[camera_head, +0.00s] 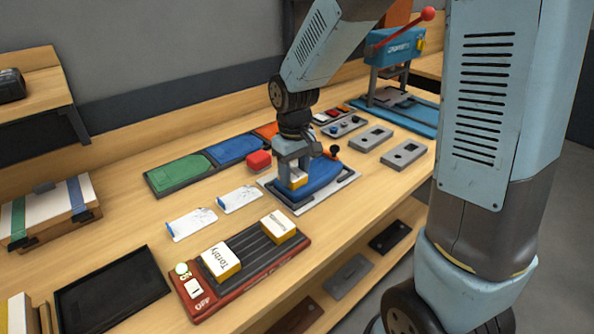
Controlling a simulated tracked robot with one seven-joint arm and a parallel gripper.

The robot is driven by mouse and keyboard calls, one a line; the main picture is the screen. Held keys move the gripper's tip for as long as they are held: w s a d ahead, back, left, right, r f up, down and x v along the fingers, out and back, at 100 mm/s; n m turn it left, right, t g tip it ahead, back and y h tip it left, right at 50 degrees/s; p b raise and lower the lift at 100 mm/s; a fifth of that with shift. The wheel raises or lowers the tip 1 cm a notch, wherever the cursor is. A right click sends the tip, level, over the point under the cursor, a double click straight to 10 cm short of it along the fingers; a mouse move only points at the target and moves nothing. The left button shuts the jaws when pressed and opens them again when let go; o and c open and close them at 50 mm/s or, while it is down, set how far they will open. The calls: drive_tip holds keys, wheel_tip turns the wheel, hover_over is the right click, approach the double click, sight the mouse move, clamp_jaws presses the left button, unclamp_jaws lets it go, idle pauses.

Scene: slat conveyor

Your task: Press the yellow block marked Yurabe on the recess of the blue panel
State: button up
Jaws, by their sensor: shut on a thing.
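My gripper (293,173) points down and is shut on a small block (298,181) with a white and yellow surface. Its marking is too small to read. Gripper and block are over the left part of a blue panel (325,174) set on a grey plate. I cannot tell whether the block touches the panel, and the recess is hidden behind gripper and block. A block marked Torbly (220,262) and another white and yellow block (278,228) with unreadable lettering sit on the red-framed slat conveyor (299,252).
Two white cards (191,223) lie left of the plate. Grey plates (404,156) and a blue press (395,47) with a red lever are farther right. A black tray (110,293) lies front left.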

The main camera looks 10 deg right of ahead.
drive_tip(key=shift+r, duration=3.95)
